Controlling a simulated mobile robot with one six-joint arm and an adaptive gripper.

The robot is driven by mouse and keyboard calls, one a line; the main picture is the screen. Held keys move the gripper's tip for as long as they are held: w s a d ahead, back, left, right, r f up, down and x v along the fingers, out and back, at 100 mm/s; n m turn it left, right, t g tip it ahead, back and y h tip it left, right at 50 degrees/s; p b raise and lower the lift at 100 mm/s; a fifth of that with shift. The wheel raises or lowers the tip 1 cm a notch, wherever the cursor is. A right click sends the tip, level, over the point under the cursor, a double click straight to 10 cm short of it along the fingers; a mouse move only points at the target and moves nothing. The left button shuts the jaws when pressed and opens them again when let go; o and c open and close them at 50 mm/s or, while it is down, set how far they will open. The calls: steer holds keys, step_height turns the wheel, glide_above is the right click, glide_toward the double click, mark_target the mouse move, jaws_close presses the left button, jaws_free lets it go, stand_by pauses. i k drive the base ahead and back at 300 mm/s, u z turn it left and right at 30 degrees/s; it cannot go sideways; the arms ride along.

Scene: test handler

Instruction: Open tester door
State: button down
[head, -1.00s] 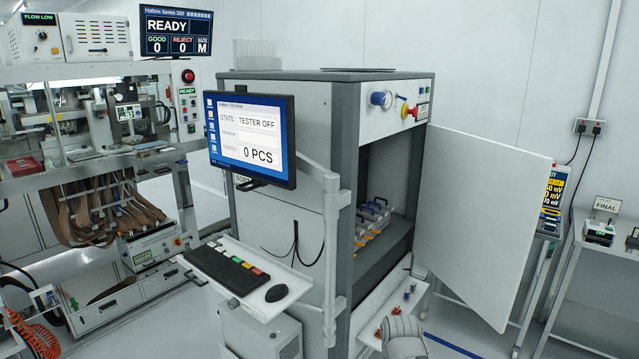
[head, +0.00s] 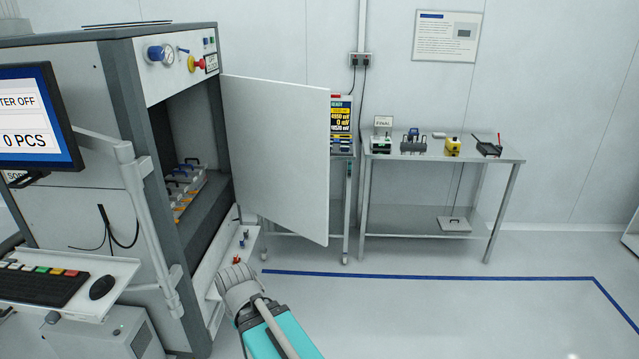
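The tester (head: 95,95) is a tall grey-and-white cabinet at the left of the head view. Its white door (head: 275,155) stands swung out from the right edge of the front opening, so the dark inside (head: 190,130) shows. Several metal units with handles and orange tips sit on the shelf inside (head: 183,190). Part of my arm, a ribbed grey joint and a teal link, rises from the bottom, in front of the tester and below the door. My gripper's fingers cannot be made out.
A monitor (head: 35,120) reading TESTER OFF and a keyboard shelf (head: 95,265) jut out at the left. A low ledge (head: 232,265) sits below the opening. A steel table (head: 440,155) with small tools stands right of the door. The floor at right, inside blue tape (head: 430,277), is clear.

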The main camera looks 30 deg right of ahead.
mark_target(278, 133)
steer(key=k, duration=1.2)
steer(key=z, duration=0.55)
steer(key=i, duration=0.75)
steer(key=z, duration=0.45)
steer(key=i, duration=1.55)
steer(key=u, duration=0.9)
